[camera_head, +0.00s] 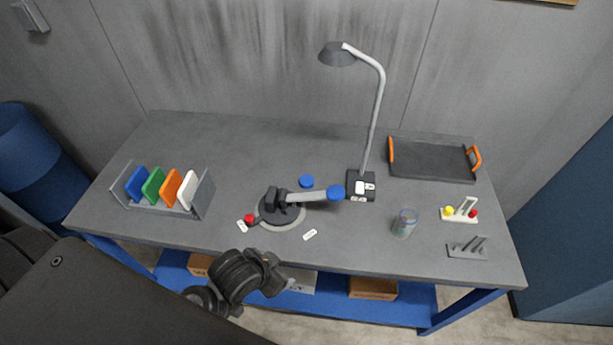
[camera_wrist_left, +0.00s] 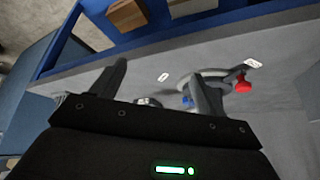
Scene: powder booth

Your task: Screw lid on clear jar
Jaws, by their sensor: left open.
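The clear jar (camera_head: 405,223) stands upright on the right part of the grey table. Its body is see-through with a bluish rim, and I cannot tell whether anything covers its mouth. A flat blue disc (camera_head: 306,181), which looks like a lid, lies on the table behind the lever device, well left of the jar. My left gripper (camera_head: 283,273) is open and empty at the table's front edge, left of the jar and apart from it. Its two spread fingers show in the left wrist view (camera_wrist_left: 158,72), which does not show the jar clearly. My right gripper is not in view.
A lever device (camera_head: 281,210) with blue and red knobs stands mid-table. A lamp (camera_head: 361,187) rises behind it. A rack of coloured plates (camera_head: 162,190) is at left. A dark tray (camera_head: 430,163) and small peg stands (camera_head: 468,248) are at right. The table's back left is clear.

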